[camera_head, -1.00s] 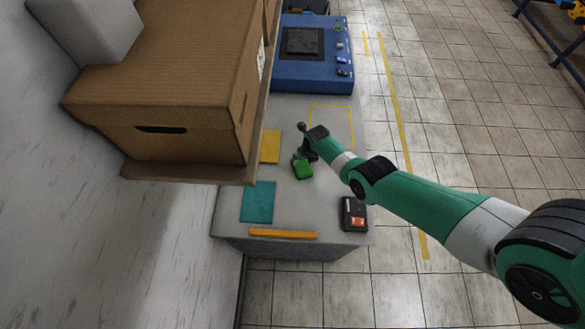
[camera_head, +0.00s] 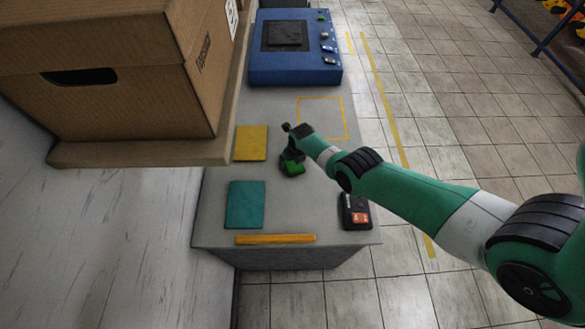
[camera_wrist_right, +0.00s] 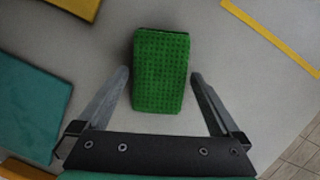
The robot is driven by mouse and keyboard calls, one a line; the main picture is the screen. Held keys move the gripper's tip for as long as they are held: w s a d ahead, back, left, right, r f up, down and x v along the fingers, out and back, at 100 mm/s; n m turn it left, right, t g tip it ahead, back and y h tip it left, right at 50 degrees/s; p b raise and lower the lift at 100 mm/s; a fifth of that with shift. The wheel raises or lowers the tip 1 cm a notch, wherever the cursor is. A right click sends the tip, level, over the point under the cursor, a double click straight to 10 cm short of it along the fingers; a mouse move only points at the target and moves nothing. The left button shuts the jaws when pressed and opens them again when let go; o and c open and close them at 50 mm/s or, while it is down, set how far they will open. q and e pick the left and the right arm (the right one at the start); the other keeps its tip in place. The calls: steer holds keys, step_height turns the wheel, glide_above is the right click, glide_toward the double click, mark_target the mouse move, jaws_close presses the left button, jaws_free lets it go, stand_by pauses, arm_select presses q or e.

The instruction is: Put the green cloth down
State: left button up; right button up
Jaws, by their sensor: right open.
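The green cloth (camera_head: 291,168) is a small textured green block on the grey table, between the yellow sheet and the black and orange device. It also shows in the right wrist view (camera_wrist_right: 161,71), lying flat on the grey surface. My right gripper (camera_head: 291,157) is over the cloth, and my wrist partly hides it in the head view. In the right wrist view the two fingers (camera_wrist_right: 161,77) are spread, one on each side of the cloth's near part, with a gap on both sides. My left gripper is out of view.
A teal sheet (camera_head: 245,205) and a yellow sheet (camera_head: 251,143) lie left of the cloth. A black and orange device (camera_head: 355,211) and an orange bar (camera_head: 275,239) are near the front edge. A blue machine (camera_head: 295,65) stands behind. A cardboard box (camera_head: 130,90) overhangs at left.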

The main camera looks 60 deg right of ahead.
mark_target(294, 163)
steer(key=shift+d+f, duration=0.1)
steer(key=shift+f, duration=0.4)
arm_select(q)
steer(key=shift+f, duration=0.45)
arm_select(e)
steer(key=shift+r, duration=0.2)
steer(key=c, duration=1.1)
steer(key=shift+r+p, duration=0.5)
steer(key=shift+p, duration=0.1)
steer(key=p+v, duration=0.3)
steer(key=p, duration=0.1)
steer(key=shift+w+r, duration=0.15)
steer(key=shift+r, duration=0.3)
arm_select(q)
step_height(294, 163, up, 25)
steer(key=p, duration=2)
arm_select(e)
steer(key=shift+s+a+r, duration=2.3)
steer(key=shift+s+r, duration=0.1)
steer(key=shift+r, duration=0.15)
steer(key=shift+s+a+r, duration=2.3)
steer(key=shift+s+r, duration=0.15)
steer(key=shift+r, duration=0.1)
